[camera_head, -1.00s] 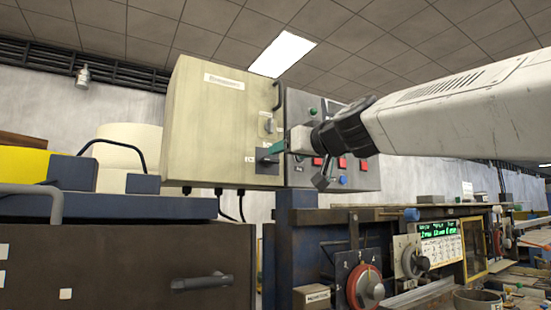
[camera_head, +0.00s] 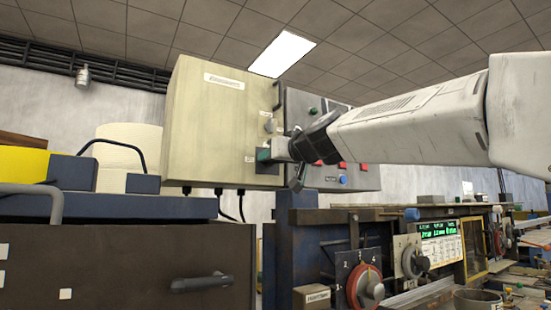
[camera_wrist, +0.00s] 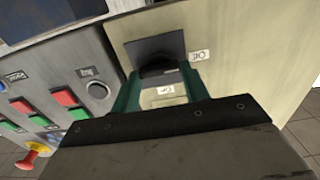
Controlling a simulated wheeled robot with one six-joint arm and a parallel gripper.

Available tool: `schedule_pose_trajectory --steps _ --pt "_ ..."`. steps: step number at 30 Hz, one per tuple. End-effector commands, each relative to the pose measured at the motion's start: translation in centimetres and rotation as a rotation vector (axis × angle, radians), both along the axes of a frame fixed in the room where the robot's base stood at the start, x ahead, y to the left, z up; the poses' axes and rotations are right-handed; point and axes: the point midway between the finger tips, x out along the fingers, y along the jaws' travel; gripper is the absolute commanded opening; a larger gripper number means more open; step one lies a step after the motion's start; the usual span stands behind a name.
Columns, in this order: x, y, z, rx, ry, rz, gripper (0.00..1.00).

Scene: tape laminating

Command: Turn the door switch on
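The door switch is a dark knob (camera_wrist: 157,70) on a dark square plate (camera_wrist: 157,48) on the front of the beige cabinet (camera_head: 212,115). A small printed label (camera_wrist: 198,55) sits beside the plate, and another (camera_wrist: 164,90) shows between the fingers. My gripper (camera_head: 265,155) is at the switch and covers most of its knob in the head view. In the wrist view, the two green fingers (camera_wrist: 160,80) stand apart, one on each side of the knob. I cannot tell whether they touch it.
A grey control box (camera_wrist: 70,85) with red and green buttons and a yellow-red knob adjoins the cabinet. A bench with a red dial (camera_head: 364,287) and a digital display (camera_head: 438,230) stands below my arm. Dark machinery (camera_head: 120,270) fills the lower left.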

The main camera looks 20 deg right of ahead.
Motion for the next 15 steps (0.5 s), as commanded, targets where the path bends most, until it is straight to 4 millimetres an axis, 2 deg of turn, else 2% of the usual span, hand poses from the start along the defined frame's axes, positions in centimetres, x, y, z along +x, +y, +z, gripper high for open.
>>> schedule_pose_trajectory --steps 8,15 --pt "-0.01 -0.03 0.01 0.009 0.002 -0.001 0.23" --pt "-0.01 -0.08 0.01 0.086 0.017 -0.001 0.23"
